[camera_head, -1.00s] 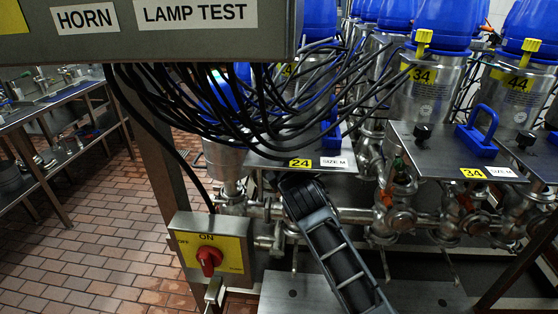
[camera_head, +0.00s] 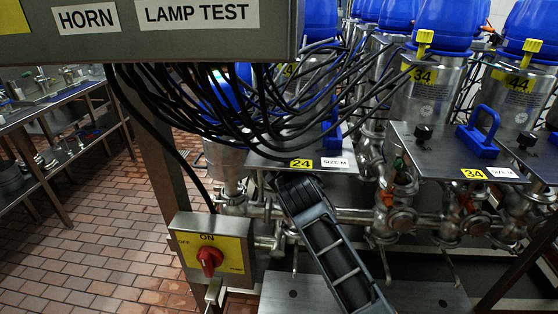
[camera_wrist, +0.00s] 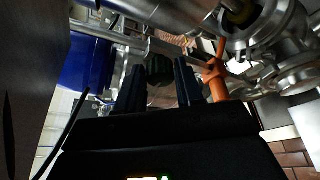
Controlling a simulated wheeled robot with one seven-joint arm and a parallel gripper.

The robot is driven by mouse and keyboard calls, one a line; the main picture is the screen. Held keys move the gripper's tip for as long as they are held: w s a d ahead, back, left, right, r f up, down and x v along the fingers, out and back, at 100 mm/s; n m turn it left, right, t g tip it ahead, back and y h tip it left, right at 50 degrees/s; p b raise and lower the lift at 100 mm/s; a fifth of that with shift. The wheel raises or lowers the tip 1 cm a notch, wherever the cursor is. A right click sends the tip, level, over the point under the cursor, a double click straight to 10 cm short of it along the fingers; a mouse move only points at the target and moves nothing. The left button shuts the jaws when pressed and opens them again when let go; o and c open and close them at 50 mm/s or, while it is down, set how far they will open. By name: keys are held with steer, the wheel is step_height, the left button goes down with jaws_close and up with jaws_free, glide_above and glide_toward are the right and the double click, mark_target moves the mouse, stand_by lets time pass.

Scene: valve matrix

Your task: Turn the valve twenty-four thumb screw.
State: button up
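The valve twenty-four station shows in the head view by its yellow 24 label (camera_head: 301,163) on a metal plate. My arm reaches up under this plate, and its end hides the thumb screw there. In the wrist view a dark green-black round knob (camera_wrist: 160,69), which looks like the thumb screw, sits between and just beyond the fingertips of my gripper (camera_wrist: 160,80). The two fingers stand apart, one on each side of the knob. I cannot tell whether either finger touches it.
An orange handle (camera_wrist: 216,76) stands close right of the right finger, among steel pipes. A blue container (camera_wrist: 88,62) is at left. In the head view, black cables (camera_head: 255,115) hang above the plate, and a red switch (camera_head: 209,260) stands left of my arm.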

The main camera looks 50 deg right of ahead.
steer(key=o, duration=0.3)
steer(key=shift+d, duration=0.1)
steer(key=shift+o, duration=0.2)
steer(key=f+b+v, duration=0.2)
steer(key=v, duration=1.4)
steer(key=shift+s+a+b, duration=0.35)
steer(key=shift+s+a, duration=0.1)
steer(key=shift+s, duration=0.05)
steer(key=shift+f, duration=0.2)
steer(key=s+a+f+m+t+y, duration=0.1)
steer(key=s+a+f+m+y, duration=0.5)
steer(key=s+a, duration=0.7)
steer(key=s+a+r+m+y, duration=0.1)
steer(key=s+m, duration=0.5)
steer(key=s, duration=0.2)
steer(key=s+a+r+m+y, duration=0.1)
steer(key=s+m, duration=0.5)
steer(key=s, duration=0.3)
steer(key=shift+s+r+t, duration=0.25)
steer(key=shift+s+t, duration=0.1)
steer(key=shift+t, duration=0.05)
